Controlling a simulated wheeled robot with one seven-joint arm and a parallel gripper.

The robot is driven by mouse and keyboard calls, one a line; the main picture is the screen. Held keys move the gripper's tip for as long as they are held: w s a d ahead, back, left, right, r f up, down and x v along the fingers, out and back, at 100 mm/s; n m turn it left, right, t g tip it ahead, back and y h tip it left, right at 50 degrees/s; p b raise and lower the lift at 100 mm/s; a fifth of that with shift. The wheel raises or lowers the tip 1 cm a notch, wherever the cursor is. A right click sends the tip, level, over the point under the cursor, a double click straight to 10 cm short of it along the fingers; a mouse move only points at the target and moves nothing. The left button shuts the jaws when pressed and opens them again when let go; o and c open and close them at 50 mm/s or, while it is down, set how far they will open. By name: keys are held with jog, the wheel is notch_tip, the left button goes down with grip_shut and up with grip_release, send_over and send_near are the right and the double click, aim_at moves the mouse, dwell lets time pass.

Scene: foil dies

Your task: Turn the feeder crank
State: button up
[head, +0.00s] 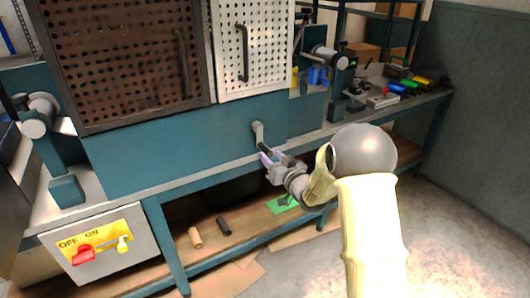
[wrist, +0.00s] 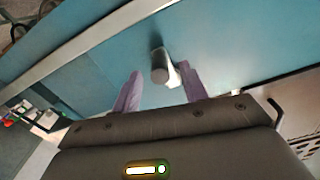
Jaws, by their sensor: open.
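The feeder crank (head: 257,131) is a grey metal arm on the front of the blue-green machine housing (head: 180,140), with a dark grip at its lower end. My gripper (head: 270,157) is at the crank's lower end, its pale purple fingers pointing toward the housing. In the wrist view, the crank's round grey handle (wrist: 159,73) shows between the two spread fingers of my gripper (wrist: 160,70). The right finger is close to the crank's bright metal arm; I cannot tell whether they touch. The gripper is open and not closed on the handle.
A control box with a red OFF/ON switch (head: 83,254) is at lower left. Perforated doors (head: 245,50) stand above the housing. The bench edge (head: 215,165) runs just below the crank. A lower shelf (head: 250,235) holds small cylinders and a green item. Vises and tools stand at right.

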aim_at(265, 150)
jog(key=x, duration=0.5)
jog(key=shift+s, duration=0.1)
grip_shut()
